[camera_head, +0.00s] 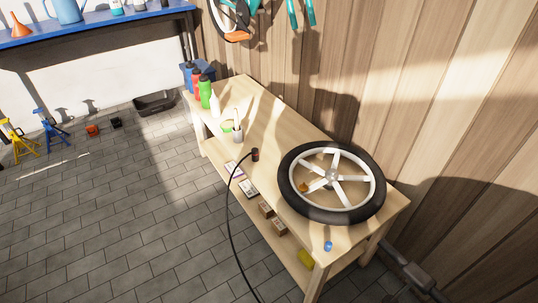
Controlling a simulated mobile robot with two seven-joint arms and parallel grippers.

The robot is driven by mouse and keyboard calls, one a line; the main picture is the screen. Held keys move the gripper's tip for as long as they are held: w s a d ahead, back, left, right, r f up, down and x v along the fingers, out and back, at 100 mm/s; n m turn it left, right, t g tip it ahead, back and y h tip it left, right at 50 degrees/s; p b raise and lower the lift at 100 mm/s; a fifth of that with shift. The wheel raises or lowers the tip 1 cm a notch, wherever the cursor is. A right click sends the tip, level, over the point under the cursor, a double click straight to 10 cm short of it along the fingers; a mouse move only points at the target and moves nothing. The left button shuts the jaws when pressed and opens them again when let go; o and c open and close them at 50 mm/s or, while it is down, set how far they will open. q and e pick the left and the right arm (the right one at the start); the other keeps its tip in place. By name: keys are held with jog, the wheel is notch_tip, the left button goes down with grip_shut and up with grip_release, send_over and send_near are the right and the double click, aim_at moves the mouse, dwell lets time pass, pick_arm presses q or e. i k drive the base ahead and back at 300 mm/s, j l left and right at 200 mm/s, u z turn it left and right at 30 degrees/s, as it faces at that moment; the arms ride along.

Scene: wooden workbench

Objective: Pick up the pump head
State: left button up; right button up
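The pump head (255,155) is a small dark piece with a reddish part, at the edge of the wooden workbench (285,135). A black hose (230,215) runs from it over the front edge and down towards the bottom of the picture. A wheel with a black tire and white spokes (332,182) lies flat on the bench to the right of the pump head. Neither of my grippers shows in the head view.
Bottles, including a green one (205,93), and a cup (238,133) stand on the bench's far left part. A small blue item (328,246) lies near its right end. Boxes (266,208) sit on the lower shelf. The tiled floor in front is mostly clear.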

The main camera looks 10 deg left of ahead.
aim_at(254, 152)
jog(key=i+j+z, duration=0.25)
jog(key=z, duration=0.2)
jog(key=i+j+z, duration=0.15)
jog(key=j+z, duration=0.3)
jog(key=i+j+z, duration=0.15)
jog(key=j+z, duration=0.3)
jog(key=l, duration=0.1)
